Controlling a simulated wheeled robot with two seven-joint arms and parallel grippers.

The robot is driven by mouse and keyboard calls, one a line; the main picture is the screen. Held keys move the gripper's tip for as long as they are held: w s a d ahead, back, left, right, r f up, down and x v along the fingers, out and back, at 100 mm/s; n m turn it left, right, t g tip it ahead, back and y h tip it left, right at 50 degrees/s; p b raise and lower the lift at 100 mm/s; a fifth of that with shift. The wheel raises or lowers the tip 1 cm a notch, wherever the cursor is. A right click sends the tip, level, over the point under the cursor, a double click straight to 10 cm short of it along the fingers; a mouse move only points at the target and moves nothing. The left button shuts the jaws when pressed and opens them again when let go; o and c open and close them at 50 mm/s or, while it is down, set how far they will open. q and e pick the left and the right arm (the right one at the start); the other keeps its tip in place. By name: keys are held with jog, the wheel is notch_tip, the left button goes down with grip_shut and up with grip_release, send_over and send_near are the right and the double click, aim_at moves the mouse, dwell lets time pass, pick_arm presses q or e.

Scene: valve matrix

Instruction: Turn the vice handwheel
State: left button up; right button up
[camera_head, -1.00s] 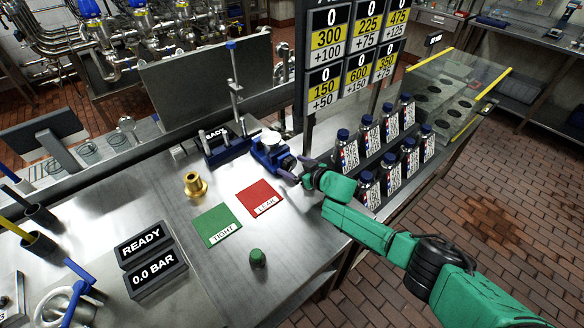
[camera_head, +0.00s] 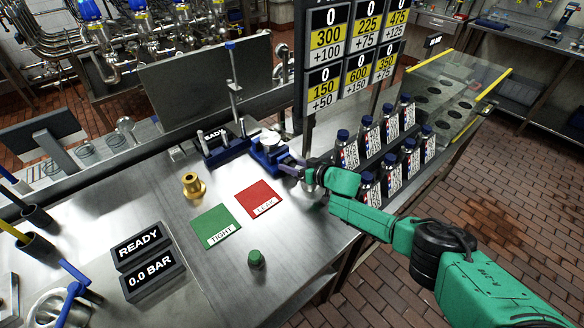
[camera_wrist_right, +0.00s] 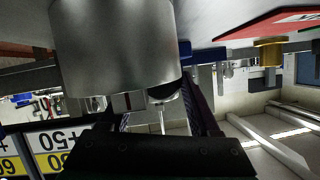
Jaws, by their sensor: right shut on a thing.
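The blue vice (camera_head: 266,152) stands on the steel bench behind the red LEAK mat, with a pale round part on top. My right gripper (camera_head: 299,168) is at the vice's right side, shut on the vice handwheel. The fingers and the wheel are small and largely covered by the green wrist in the head view. In the right wrist view a large silver cylinder (camera_wrist_right: 115,50) fills the upper left, close to the dark gripper body; I cannot tell which part it is. My left gripper is out of view.
The bench front is mostly clear.

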jog(key=shift+d+f, duration=0.1)
jog(key=shift+f, duration=0.1)
jog(key=shift+r+m, duration=0.15)
jog(key=shift+m, duration=0.15)
jog(key=o, duration=1.4)
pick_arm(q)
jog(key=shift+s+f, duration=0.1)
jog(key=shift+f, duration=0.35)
pick_arm(e)
jog(key=shift+s, duration=0.1)
